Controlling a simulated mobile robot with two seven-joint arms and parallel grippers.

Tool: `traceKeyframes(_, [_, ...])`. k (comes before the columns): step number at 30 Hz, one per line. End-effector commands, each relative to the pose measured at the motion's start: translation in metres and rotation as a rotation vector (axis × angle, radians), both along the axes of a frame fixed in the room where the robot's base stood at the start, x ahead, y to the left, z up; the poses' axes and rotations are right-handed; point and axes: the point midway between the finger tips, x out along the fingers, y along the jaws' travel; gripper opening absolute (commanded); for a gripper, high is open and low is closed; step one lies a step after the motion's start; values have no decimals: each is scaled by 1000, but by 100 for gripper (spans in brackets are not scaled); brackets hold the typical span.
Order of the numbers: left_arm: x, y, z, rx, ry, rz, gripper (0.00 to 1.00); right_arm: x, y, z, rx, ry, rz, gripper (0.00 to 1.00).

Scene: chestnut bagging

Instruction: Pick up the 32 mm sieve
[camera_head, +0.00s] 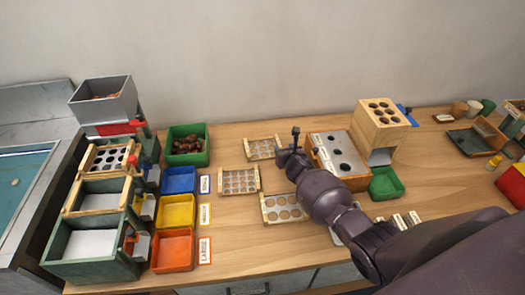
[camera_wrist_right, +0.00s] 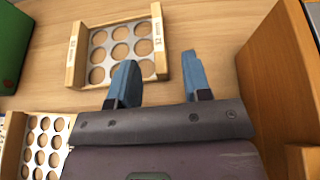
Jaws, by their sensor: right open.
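The 32 mm sieve is a wooden frame with a holed metal plate (camera_wrist_right: 109,47); its side label seems to read 32. In the head view I take it to be the small sieve (camera_head: 262,149) lying flat on the table near the back, just left of my right gripper (camera_head: 294,142). In the wrist view my right gripper (camera_wrist_right: 160,74) is open, its two blue fingers apart and nothing between them. The fingers overlap the sieve's near right corner in the picture; I cannot tell if they touch it. My left gripper is not in view.
Another sieve (camera_head: 239,181) lies to the front left, and a larger-holed one (camera_head: 283,209) nearer the front. A wooden box with a holed metal top (camera_head: 338,152) stands close on the right. A green bin of chestnuts (camera_head: 187,145) is at the left.

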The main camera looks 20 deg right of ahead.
Motion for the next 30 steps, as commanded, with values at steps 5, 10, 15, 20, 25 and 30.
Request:
traceKeyframes(5, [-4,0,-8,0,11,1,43,8,-1,-4,2,2,-1,45])
traceKeyframes(10, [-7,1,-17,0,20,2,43,19,-1,-10,4,1,-1,45])
traceKeyframes(15, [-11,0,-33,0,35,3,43,37,-4,-19,4,3,0,45])
traceKeyframes(20, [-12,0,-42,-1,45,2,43,50,-7,-24,3,4,-1,45])
traceKeyframes(25, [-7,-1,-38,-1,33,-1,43,55,-8,-23,2,1,-1,45])
traceKeyframes(30, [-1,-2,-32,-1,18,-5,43,55,-8,-22,2,0,-1,45])
